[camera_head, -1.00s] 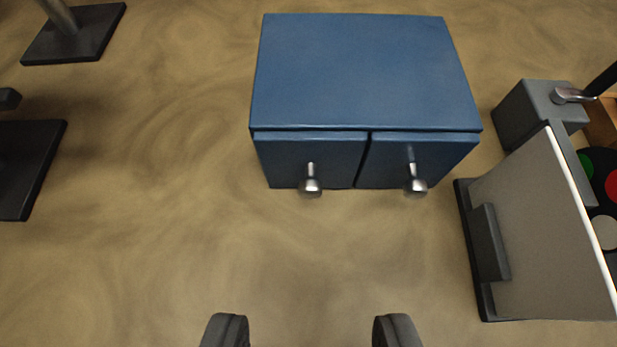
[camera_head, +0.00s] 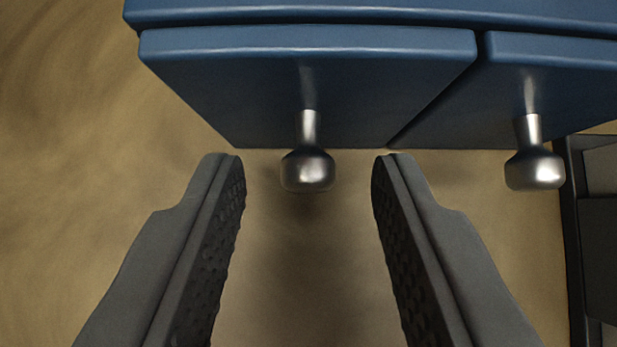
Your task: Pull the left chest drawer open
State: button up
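The blue chest (camera_head: 370,14) fills the top of the view. Its left drawer (camera_head: 230,85) is shut, and a silver knob (camera_head: 308,168) sticks out from its front. My gripper (camera_head: 307,165) is open, with one dark finger on each side of the left knob. The knob sits between the fingertips, with a gap on both sides, and neither finger appears to touch it. How the fingers and the knob compare in height is hard to tell.
The right drawer (camera_head: 560,85) is shut, with its own silver knob (camera_head: 534,165) to the right of my right finger. A dark-edged panel (camera_head: 598,230) stands at the right edge. The tan floor (camera_head: 80,180) on the left is clear.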

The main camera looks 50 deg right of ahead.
jog(key=shift+c, duration=0.5)
grip_shut()
jog(key=shift+s+a, duration=0.8)
jog(key=shift+a, duration=0.25)
jog(key=shift+s+a, duration=0.85)
jog(key=shift+a, duration=0.15)
jog(key=shift+s+a, duration=0.8)
jog(key=shift+a, duration=0.25)
jog(key=shift+o, duration=0.5)
grip_release()
jog(key=shift+r, duration=0.1)
jog(key=v, duration=1.7)
jog(key=shift+a, duration=0.15)
